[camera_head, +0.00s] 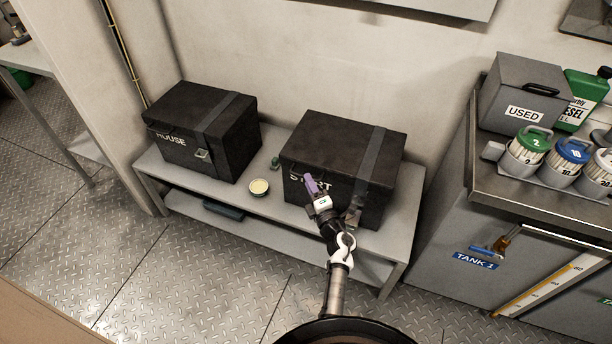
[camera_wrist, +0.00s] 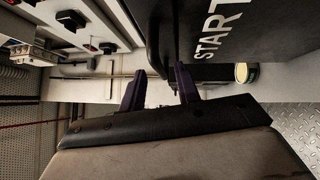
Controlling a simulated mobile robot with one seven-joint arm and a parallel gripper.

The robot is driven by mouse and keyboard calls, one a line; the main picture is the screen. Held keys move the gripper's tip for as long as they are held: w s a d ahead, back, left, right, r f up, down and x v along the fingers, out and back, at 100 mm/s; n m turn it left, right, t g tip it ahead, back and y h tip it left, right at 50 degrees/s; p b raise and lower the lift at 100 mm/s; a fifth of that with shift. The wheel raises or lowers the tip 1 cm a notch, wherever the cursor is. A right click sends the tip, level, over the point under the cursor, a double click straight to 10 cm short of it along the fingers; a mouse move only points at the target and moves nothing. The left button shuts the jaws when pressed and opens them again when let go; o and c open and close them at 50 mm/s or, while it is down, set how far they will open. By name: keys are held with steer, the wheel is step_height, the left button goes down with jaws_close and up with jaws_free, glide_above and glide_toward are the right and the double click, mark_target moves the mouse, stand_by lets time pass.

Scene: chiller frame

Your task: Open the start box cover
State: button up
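The start box (camera_head: 340,150) is a black box with white "START" lettering, its cover down, a strap (camera_head: 375,165) over it and a metal latch (camera_head: 355,213) on the front. It stands at the right of a low grey bench (camera_head: 235,200). My gripper (camera_head: 312,186) is in front of the box face and hides part of the lettering. The start box (camera_wrist: 225,35) fills the upper right there, close to the right finger. Contact cannot be told.
A similar black house box (camera_head: 205,130) stands at the bench's left. A small round tin (camera_head: 259,187) and a small green item (camera_head: 275,163) lie between the boxes. A metal counter (camera_head: 478,165) with a grey USED box (camera_head: 520,95) and containers stands at the right.

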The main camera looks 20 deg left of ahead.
steer(key=shift+x, duration=1.7)
jaws_close()
